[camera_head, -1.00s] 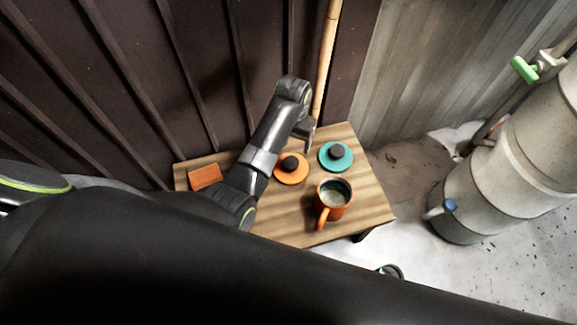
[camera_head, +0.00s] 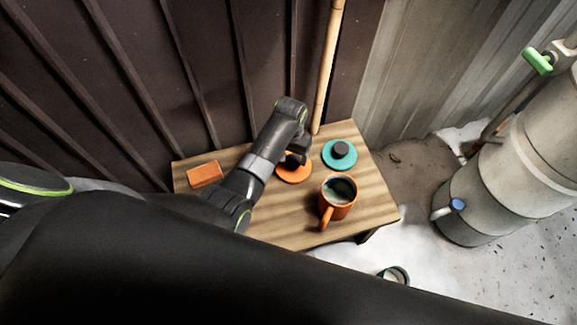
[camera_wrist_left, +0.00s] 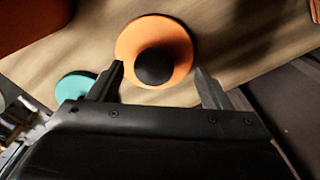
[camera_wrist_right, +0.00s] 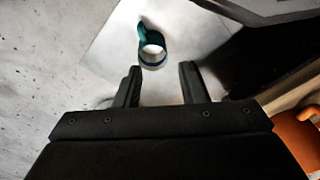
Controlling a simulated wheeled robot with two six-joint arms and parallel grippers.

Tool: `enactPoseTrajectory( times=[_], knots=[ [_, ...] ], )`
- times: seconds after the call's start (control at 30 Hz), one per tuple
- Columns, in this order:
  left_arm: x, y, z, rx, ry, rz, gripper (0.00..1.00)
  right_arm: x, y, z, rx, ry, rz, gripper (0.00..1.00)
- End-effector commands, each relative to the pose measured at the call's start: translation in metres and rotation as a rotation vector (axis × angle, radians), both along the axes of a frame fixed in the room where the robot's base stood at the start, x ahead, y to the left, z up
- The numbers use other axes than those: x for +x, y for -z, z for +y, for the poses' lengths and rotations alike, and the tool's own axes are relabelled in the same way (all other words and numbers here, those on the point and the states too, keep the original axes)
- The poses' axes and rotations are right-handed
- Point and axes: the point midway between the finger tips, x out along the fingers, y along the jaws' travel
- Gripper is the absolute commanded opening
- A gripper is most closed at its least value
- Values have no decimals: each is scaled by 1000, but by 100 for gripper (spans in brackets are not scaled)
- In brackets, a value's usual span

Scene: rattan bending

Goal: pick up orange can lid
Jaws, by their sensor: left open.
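The orange can lid (camera_head: 293,178) is a round disc with a black knob, lying on the small wooden table and partly hidden by my left gripper (camera_head: 298,152) in the head view. In the left wrist view the orange lid (camera_wrist_left: 181,40) lies just beyond my left gripper (camera_wrist_left: 158,80). Its black knob (camera_wrist_left: 155,66) shows between the open fingertips; whether they touch it I cannot tell. My right gripper (camera_wrist_right: 159,72) shows in its own wrist view, open and empty, over the pale floor away from the table.
On the wooden table (camera_head: 290,225) are a teal lid (camera_head: 339,154), an orange mug (camera_head: 338,200) and an orange block (camera_head: 205,174). A bamboo pole (camera_head: 327,70) stands behind. A teal mug (camera_wrist_right: 151,48) is on the floor. Large grey cylinder (camera_head: 490,190) at right.

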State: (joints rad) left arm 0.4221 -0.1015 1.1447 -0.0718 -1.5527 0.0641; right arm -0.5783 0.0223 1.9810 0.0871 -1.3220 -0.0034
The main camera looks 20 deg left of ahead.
Motion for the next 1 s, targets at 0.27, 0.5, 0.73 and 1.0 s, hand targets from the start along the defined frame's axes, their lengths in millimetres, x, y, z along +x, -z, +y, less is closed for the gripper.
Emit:
enactPoseTrajectory(
  times=[0.27, 0.5, 0.73, 1.0],
  knots=[
    [-1, 42, 6, 1, 0, 3, 72, 11, -13, 5, 29, -2, -87, 36],
    [-1, 48, 6, 0, 0, 1, 72, 14, -20, 6, 37, -2, -107, 36],
    [-1, 47, 6, 1, 0, 1, 57, 14, -20, 6, 37, -2, -107, 36],
    [-1, 47, 6, 1, 0, 1, 23, 14, -20, 6, 36, -3, -107, 36]
  ],
)
